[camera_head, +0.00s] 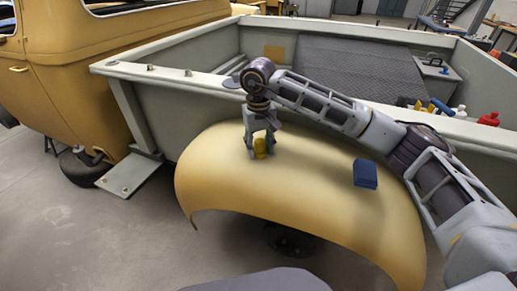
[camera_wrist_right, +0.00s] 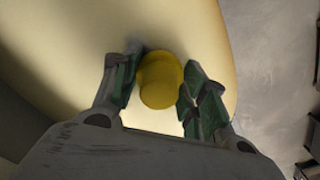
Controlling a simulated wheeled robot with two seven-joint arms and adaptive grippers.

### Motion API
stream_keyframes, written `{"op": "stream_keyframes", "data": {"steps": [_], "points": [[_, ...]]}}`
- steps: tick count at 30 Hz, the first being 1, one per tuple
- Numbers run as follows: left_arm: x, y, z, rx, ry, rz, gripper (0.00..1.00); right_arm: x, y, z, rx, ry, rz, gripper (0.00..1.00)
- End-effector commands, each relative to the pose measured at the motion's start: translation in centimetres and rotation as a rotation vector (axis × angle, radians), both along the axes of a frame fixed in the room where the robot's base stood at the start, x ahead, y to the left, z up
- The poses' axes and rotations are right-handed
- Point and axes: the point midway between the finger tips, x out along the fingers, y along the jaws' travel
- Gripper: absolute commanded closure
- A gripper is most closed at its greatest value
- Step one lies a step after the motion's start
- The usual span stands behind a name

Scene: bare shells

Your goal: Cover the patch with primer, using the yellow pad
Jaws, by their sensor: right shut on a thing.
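The yellow pad (camera_head: 260,147) is a small rounded knob between the fingers of my right gripper (camera_head: 261,154). It also shows in the right wrist view (camera_wrist_right: 160,82). My right gripper is shut on it and points down at the upper left part of the curved yellow fender (camera_head: 310,200). The pad is at or very close to the fender surface; I cannot tell if it touches. A small greyish area (camera_wrist_right: 133,46) shows on the fender beside the left finger in the wrist view; I cannot tell whether it is the patch or primer. My left gripper is not in view.
A blue block (camera_head: 365,173) sits on the fender to the right of my gripper. The pale truck bed wall (camera_head: 180,113) runs just behind the fender. Bottles, one of them red (camera_head: 489,119), stand at the right. Open floor (camera_head: 90,235) lies at the left.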

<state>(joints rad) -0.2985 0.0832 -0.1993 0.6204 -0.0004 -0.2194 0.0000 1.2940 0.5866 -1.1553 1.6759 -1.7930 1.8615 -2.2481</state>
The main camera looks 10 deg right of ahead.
Motion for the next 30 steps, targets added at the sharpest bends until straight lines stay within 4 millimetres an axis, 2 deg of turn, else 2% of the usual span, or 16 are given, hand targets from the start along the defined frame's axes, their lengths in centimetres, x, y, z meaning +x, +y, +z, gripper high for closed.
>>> {"op": "stream_keyframes", "data": {"steps": [12, 30], "points": [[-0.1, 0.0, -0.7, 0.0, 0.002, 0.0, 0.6, 1.7, -1.2, -0.2, 0.0, 0.0, -0.001, 0.76], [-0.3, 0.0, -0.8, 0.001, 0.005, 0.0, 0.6, 2.4, -1.7, -0.2, -0.001, 0.002, -0.003, 0.76]]}}
